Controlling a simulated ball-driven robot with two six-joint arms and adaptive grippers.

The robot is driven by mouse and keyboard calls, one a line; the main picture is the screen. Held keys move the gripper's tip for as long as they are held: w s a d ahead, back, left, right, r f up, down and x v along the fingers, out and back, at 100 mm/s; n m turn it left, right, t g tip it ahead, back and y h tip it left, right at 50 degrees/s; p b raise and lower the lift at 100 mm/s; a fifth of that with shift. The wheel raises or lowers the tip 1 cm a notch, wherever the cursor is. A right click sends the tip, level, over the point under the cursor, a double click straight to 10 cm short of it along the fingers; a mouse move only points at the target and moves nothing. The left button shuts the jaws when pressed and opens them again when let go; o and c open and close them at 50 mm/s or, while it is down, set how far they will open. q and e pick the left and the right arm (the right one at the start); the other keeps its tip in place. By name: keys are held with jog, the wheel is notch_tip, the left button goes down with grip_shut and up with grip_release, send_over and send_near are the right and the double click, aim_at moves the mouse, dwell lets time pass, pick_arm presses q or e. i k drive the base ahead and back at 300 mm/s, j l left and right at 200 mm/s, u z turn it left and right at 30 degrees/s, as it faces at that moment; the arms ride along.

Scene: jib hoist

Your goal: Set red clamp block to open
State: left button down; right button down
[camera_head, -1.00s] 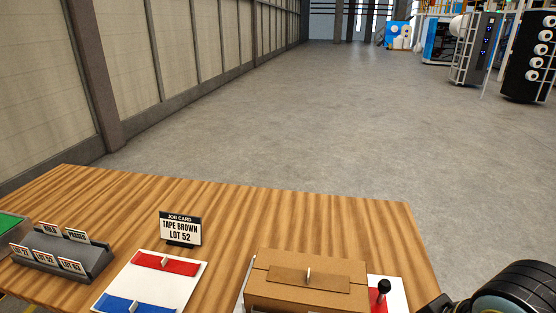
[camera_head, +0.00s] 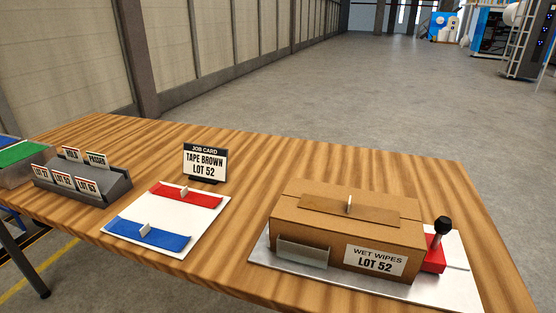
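The red clamp block (camera_head: 434,262) sits at the right end of a cardboard box (camera_head: 345,228) in the head view. A black-knobbed lever (camera_head: 440,232) rises from the block and tilts slightly to the right. The block's left side is close against the box; I cannot tell whether it touches. The box carries a "WET WIPES LOT 52" label and a brown strip with a small pale tab on top. It rests on a light metal plate (camera_head: 455,292). Neither of my grippers is in view.
A job card (camera_head: 205,163) reads "TAPE BROWN LOT 52". A white board (camera_head: 150,243) with red and blue strips lies left of the box. A grey card holder (camera_head: 85,190) and a green-topped container (camera_head: 20,155) are further left. The wooden table (camera_head: 300,165) is clear behind the box.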

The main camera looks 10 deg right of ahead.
aim_at(434, 262)
jog(key=l+z, duration=0.2)
jog(key=z, duration=0.15)
jog(key=l+z, duration=0.45)
jog(key=z, duration=0.25)
jog(key=i+j, duration=0.05)
